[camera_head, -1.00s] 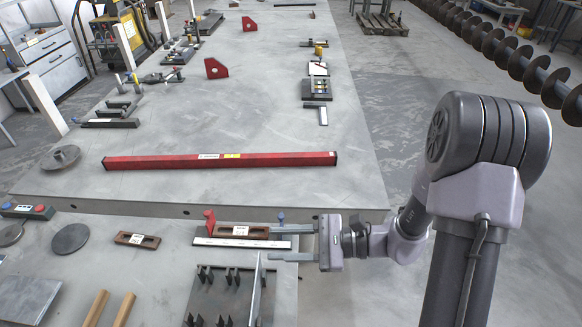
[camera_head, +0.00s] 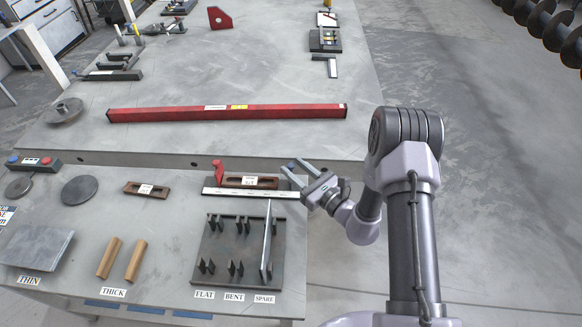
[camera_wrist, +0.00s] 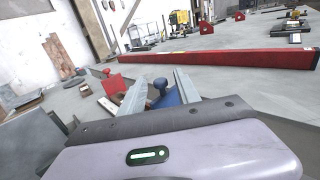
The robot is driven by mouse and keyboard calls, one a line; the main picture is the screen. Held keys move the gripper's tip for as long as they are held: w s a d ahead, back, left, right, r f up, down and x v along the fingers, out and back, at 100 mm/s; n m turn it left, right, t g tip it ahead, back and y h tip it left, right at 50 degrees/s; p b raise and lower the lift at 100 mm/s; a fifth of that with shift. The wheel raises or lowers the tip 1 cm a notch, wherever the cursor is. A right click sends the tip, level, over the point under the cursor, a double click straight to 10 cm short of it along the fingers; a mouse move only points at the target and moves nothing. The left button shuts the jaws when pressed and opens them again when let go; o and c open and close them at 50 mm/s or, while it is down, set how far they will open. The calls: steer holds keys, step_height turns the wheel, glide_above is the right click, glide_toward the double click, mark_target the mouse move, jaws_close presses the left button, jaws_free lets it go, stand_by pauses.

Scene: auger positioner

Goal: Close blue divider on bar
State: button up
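The blue divider (camera_wrist: 168,98), with a round knob on top, stands between my fingers in the wrist view. In the head view only a bit of blue (camera_head: 291,167) shows among the fingertips. My gripper (camera_wrist: 160,78) is open around it, one finger on each side; I cannot tell whether either touches. My gripper also shows in the head view (camera_head: 292,166) at the bar's right end. The pale bar (camera_head: 250,193) lies flat along the table's far edge. A red divider (camera_head: 218,172) stands at its left end. A brown slotted block (camera_head: 265,182) lies behind the bar, between the dividers.
A dark plate with upright fins (camera_head: 212,245) lies in front of the bar, with a tall thin plate (camera_head: 267,240) standing at its right. Another brown block (camera_head: 147,190) lies to the left. A long red beam (camera_head: 225,112) lies on the table beyond.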

steer(key=shift+x, duration=0.95)
jaws_close()
stand_by(0.7)
